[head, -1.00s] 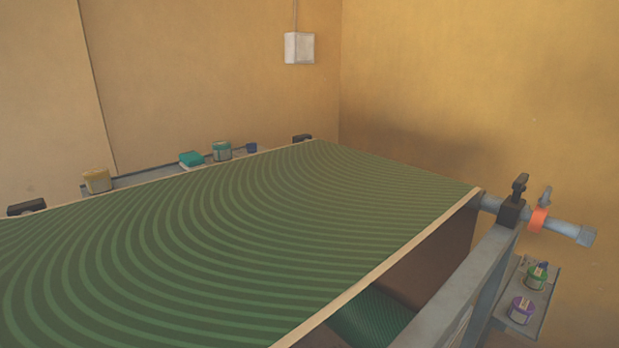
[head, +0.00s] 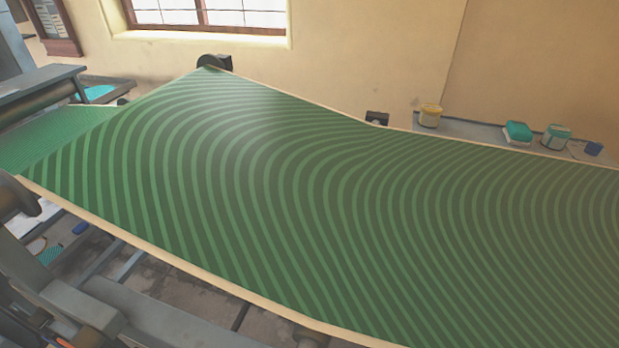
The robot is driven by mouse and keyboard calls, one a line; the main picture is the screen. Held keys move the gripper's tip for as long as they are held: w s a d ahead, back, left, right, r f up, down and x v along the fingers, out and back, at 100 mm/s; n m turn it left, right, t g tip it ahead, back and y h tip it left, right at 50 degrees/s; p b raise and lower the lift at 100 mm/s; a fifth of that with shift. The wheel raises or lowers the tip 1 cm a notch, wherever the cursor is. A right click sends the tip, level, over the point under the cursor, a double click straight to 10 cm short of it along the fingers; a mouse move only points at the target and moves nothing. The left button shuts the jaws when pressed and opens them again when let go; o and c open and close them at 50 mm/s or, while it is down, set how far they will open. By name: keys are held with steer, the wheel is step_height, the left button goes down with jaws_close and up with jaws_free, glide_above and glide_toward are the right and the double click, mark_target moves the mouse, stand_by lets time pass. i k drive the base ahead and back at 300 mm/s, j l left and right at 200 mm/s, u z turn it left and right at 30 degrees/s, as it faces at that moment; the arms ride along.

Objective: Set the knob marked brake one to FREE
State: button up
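No knob with a readable brake one mark shows in the head view now. A wide sheet with curved green stripes (head: 230,160) fills most of the view and runs over the press. My gripper is not in view.
A window (head: 205,15) is behind. Grey frame beams (head: 90,305) and rollers (head: 40,102) are at the left.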

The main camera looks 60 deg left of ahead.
mark_target(41, 319)
steer(key=k+l+u, duration=0.1)
steer(key=k+l, duration=0.5)
steer(key=k+u, duration=0.15)
steer(key=u, duration=2)
